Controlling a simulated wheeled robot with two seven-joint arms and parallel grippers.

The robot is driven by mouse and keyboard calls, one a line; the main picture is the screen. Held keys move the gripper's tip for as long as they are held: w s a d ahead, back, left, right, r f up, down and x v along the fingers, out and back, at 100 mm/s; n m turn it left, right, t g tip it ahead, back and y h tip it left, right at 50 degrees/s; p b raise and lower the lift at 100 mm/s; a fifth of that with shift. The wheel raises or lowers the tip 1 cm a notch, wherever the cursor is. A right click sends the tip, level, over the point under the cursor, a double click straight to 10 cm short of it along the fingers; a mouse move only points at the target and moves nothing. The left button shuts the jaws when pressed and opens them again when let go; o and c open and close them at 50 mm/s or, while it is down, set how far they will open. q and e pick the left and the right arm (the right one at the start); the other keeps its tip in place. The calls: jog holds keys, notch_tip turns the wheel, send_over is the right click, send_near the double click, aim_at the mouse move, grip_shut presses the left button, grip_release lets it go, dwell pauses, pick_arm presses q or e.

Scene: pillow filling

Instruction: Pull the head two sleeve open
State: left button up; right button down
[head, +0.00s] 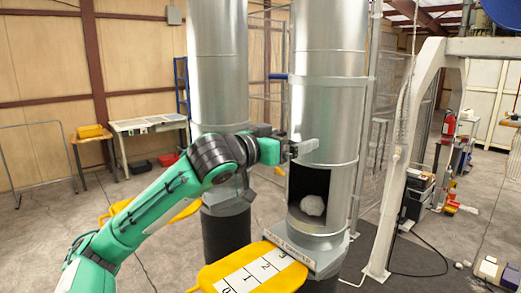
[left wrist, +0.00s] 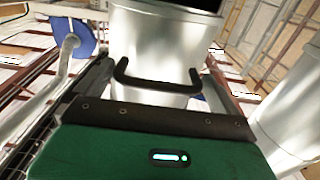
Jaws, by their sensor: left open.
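The head two sleeve (head: 325,115) is a shiny metal cylinder section on the right-hand column. Below its lower edge is a dark opening with a white fluffy lump (head: 313,205) inside. My left gripper (head: 300,148) is at the sleeve's front left, near its lower part. In the left wrist view, the black U-shaped handle (left wrist: 155,86) on the metal sleeve (left wrist: 150,45) lies between the spread fingers of my left gripper (left wrist: 155,78). The gripper is open; I cannot tell whether a finger touches the handle. My right gripper is not in view.
A second metal column (head: 218,70) stands to the left, behind my left arm. A yellow panel with numbered white squares (head: 255,270) sits in front of the right column. A grey frame post (head: 405,160) stands close on the right. Open floor lies at the left.

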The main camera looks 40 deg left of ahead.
pick_arm(q)
jog(key=s+a+b, duration=0.1)
jog(key=s+b, duration=0.6)
jog(key=s, duration=0.5)
jog(key=shift+s, duration=0.35)
jog(key=shift+w, duration=0.1)
